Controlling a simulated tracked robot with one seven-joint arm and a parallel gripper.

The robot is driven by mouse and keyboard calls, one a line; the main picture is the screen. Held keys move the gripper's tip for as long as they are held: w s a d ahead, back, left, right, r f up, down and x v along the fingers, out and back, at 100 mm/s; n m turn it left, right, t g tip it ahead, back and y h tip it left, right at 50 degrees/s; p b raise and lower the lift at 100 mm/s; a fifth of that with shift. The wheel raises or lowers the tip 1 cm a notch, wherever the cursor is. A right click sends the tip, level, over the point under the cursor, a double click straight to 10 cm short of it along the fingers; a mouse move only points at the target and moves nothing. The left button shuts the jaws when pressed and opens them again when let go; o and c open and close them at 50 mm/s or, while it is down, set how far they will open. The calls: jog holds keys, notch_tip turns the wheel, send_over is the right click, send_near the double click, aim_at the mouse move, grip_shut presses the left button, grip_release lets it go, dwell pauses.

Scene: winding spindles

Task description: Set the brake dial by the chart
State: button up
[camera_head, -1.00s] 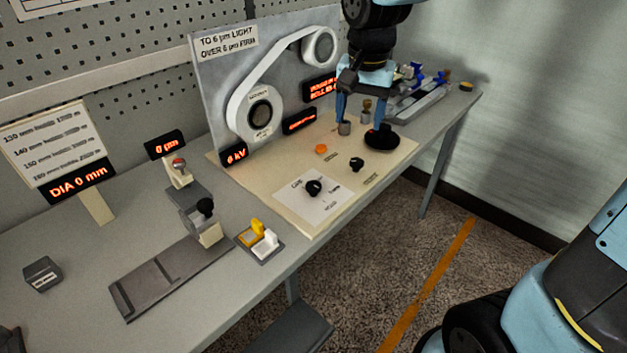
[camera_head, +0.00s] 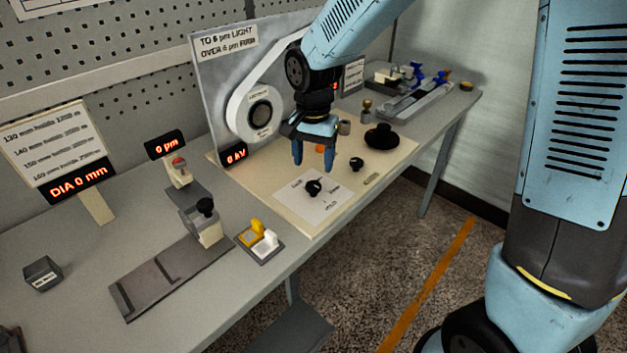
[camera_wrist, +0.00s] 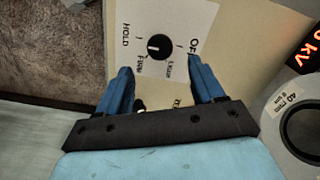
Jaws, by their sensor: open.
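The brake dial (camera_head: 313,188) is a black knob on a white card at the front of the cream panel. In the wrist view the dial (camera_wrist: 159,47) has HOLD, FIRM, LIGHT and OFF printed around it. Its pointer direction is too small to read surely. The chart (camera_head: 228,41) on the grey backboard reads "TO 6 µm LIGHT, OVER 6 µm FIRM". My gripper (camera_head: 313,163) is open and empty, above and a little behind the dial. In the wrist view its fingers (camera_wrist: 160,68) point toward the dial, apart from it.
A red display (camera_head: 167,145) reads 0 µm; another (camera_head: 78,183) reads DIA 0 mm. A second black knob (camera_head: 356,164), an orange button partly behind my gripper, a grey cylinder (camera_head: 344,127) and a black disc (camera_head: 381,137) stand nearby. Yellow and white switches (camera_head: 259,239) sit left of the panel.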

aim_at(313, 184)
notch_tip(313, 184, down, 7)
jog(key=shift+f, duration=0.1)
dwell(0.3)
jog(key=shift+c, duration=0.4)
jog(key=c, duration=1)
jog(key=shift+o, duration=0.2)
jog(key=shift+n, duration=0.5)
jog(key=n, duration=0.4)
jog(key=shift+n, duration=0.3)
jog(key=n, duration=0.6)
jog(key=shift+n, duration=0.3)
